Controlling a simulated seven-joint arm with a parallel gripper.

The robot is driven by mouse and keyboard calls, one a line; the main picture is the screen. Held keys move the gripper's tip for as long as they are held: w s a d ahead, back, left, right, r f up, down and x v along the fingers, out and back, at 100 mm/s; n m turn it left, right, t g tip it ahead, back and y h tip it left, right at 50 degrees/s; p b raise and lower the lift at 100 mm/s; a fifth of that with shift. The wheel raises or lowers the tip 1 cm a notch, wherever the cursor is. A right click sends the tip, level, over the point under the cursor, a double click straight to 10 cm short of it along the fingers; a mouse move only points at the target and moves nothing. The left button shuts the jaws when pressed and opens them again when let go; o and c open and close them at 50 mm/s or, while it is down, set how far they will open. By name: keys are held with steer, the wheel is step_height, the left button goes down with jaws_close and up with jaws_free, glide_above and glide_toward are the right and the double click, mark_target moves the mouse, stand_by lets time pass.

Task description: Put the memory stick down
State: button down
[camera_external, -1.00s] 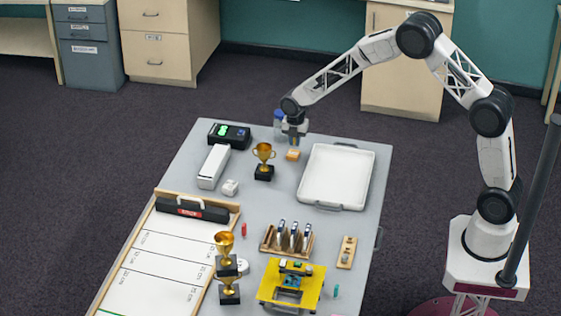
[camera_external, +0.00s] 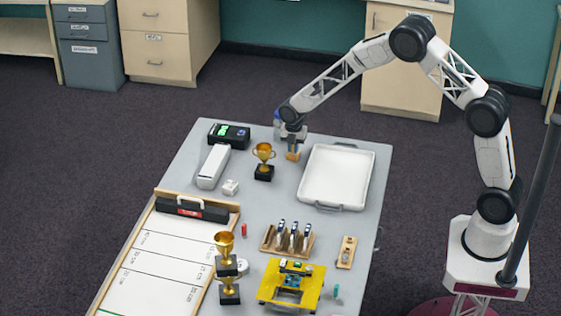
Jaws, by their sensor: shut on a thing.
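My gripper (camera_external: 293,147) is at the far side of the grey table, pointing down, with its fingers shut. The memory stick between its fingers is too small and too hidden to make out. The fingertips are right over a small orange-tan block (camera_external: 293,156), and I cannot tell whether they or the stick touch it. The block sits between a gold trophy and a white tray.
The gold trophy (camera_external: 264,153) stands close left of my gripper, the white tray (camera_external: 325,205) close right. A black device with a green display (camera_external: 229,135) and a blue-topped object (camera_external: 278,117) are nearby. A wooden rack (camera_external: 268,241), small red piece (camera_external: 243,230) and yellow stand (camera_external: 312,290) are nearer.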

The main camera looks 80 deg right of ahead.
steer(key=shift+f, duration=0.1)
steer(key=c, duration=1.1)
jaws_free()
steer(key=shift+c, duration=0.2)
step_height(320, 180, up, 12)
steer(key=shift+r, duration=0.15)
